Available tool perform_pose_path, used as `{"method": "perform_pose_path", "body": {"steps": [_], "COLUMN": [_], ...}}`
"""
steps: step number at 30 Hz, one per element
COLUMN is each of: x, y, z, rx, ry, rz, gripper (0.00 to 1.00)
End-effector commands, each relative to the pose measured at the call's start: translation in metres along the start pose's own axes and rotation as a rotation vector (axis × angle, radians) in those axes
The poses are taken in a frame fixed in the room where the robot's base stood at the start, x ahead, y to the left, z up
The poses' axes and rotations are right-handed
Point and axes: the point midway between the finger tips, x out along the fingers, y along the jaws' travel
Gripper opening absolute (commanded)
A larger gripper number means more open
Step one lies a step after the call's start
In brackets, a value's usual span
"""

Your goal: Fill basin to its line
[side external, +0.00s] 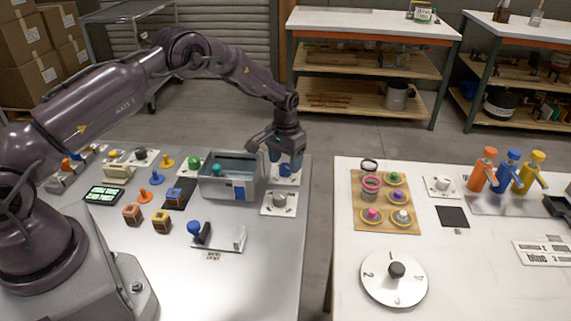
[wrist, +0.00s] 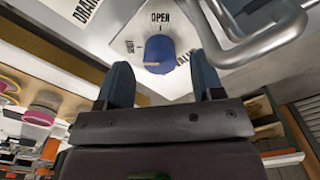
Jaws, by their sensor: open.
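The basin (side external: 203,187) is a grey metal box on the left table in the side external view. A blue patch (side external: 239,193) shows on its front; I cannot make out a fill line or the liquid level. My gripper (side external: 288,167) is just right of the basin, pointing down. In the wrist view, my open gripper (wrist: 163,80) has its fingers apart with nothing between the tips. Beyond the tips is a blue valve knob (wrist: 158,55) on a white plate lettered OPEN, SHUT and VALVE. The knob appears apart from the fingers.
A grey metal pipe (wrist: 265,35) curves beside the valve plate. A grey knob (side external: 280,199) on a pale plate stands in front of my gripper. Small coloured items crowd the left table. The right table holds a numbered dial (side external: 394,280) and coloured dispensers (side external: 511,170), across a gap.

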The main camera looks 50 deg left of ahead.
Motion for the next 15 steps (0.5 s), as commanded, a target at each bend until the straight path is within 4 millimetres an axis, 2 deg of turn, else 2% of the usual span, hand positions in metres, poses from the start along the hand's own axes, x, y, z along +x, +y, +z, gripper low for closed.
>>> {"method": "perform_pose_path", "body": {"steps": [9, 15], "x": [-0.072, -0.102], "y": [0.0, 0.0], "z": [-0.001, 0.0], "rx": [0.0, -0.001], "ry": [0.005, 0.002], "rz": [0.0, 0.0], "gripper": [0.61, 0.61]}}
